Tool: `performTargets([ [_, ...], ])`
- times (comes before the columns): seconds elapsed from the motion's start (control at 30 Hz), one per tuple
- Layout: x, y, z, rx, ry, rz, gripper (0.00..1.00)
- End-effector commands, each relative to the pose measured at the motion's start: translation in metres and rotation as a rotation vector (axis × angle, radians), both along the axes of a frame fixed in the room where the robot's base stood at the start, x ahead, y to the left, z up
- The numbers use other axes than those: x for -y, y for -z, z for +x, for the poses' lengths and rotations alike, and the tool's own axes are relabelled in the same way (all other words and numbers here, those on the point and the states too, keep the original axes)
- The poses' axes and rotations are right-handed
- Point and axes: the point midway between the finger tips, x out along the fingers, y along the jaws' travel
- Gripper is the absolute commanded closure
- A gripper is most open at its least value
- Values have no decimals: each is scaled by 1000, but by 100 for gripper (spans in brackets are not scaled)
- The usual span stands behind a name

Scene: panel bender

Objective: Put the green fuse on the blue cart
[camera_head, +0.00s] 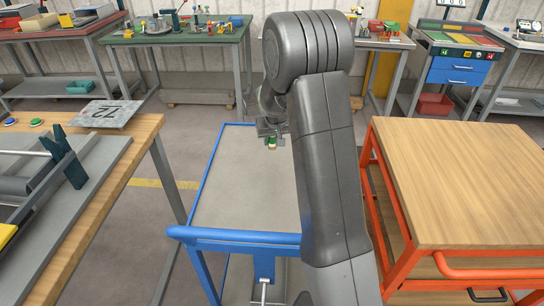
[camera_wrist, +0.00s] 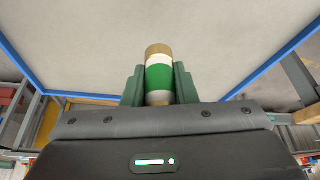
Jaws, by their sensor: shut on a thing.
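The green fuse (camera_wrist: 159,77) has a green band, pale rings and a brass end cap. My gripper (camera_wrist: 159,86) is shut on it, one dark green finger on each side, in the wrist view. In the head view the fuse (camera_head: 272,143) shows small under my gripper (camera_head: 273,138), over the far half of the blue cart (camera_head: 205,185). The cart has a bare grey top and a blue rim and handle. I cannot tell whether the fuse touches the cart top. My arm hides the cart's right part.
An orange cart with a wooden top (camera_head: 465,180) stands close on the right. Benches with parts line the back wall. The visible cart top is clear.

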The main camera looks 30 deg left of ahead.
Motion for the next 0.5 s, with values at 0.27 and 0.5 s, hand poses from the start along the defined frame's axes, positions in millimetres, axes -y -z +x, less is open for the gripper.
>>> performTargets([
  [0.27,1,26,0,-1,0,-2,97],
  [0.5,0,51,0,2,-1,0,97],
])
